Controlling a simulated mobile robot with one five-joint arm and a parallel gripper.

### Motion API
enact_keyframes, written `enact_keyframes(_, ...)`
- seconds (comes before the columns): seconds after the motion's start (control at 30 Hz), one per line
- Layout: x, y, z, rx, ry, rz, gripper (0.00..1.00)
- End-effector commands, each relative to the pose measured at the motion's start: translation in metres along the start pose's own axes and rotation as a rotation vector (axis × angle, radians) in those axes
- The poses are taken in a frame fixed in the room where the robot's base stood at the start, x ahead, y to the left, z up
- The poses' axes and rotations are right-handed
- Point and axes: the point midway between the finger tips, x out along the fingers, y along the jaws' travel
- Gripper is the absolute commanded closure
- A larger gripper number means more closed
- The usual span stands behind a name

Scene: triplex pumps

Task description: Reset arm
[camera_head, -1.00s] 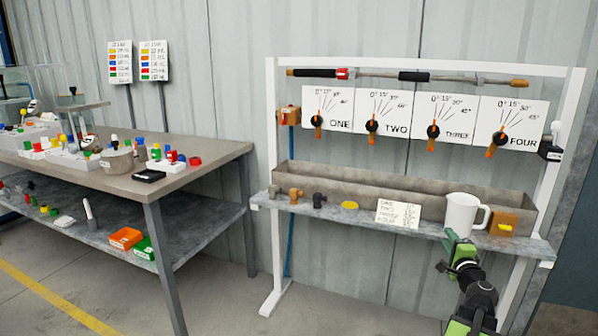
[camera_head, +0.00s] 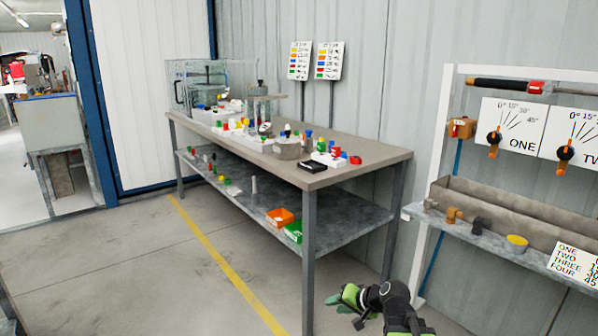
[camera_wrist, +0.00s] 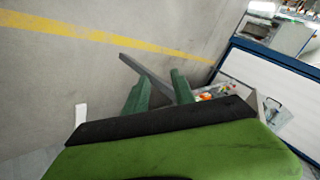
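My gripper (camera_head: 340,302) shows at the bottom of the head view, green with black arm parts behind it. It is low, over the floor in front of the right end of the workbench, and apart from the bench. In the wrist view, my gripper (camera_wrist: 158,92) has its two dark green fingers spread apart. Nothing shows between them except floor and part of the background, so it is open and empty.
The workbench (camera_head: 370,165) carries several small coloured parts, with an orange bin (camera_head: 280,217) and a green bin (camera_head: 294,231) on its lower shelf. The pump rack (camera_head: 440,140) stands at the right. Open floor (camera_head: 130,260) with a yellow line lies at the left.

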Motion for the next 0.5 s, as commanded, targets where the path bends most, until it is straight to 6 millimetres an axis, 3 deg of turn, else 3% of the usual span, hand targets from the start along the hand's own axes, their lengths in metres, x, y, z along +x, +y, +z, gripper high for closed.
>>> enact_keyframes(0.1,0.018,-0.004,0.061,-0.162,-0.18,0.138,0.69)
enact_keyframes(0.2,0.008,0.026,0.093,-0.259,-0.314,0.307,0.69)
enact_keyframes(0.4,-0.048,0.098,0.121,-0.305,-0.536,0.625,0.69)
enact_keyframes(0.5,-0.076,0.071,0.108,-0.3,-0.55,0.62,0.69)
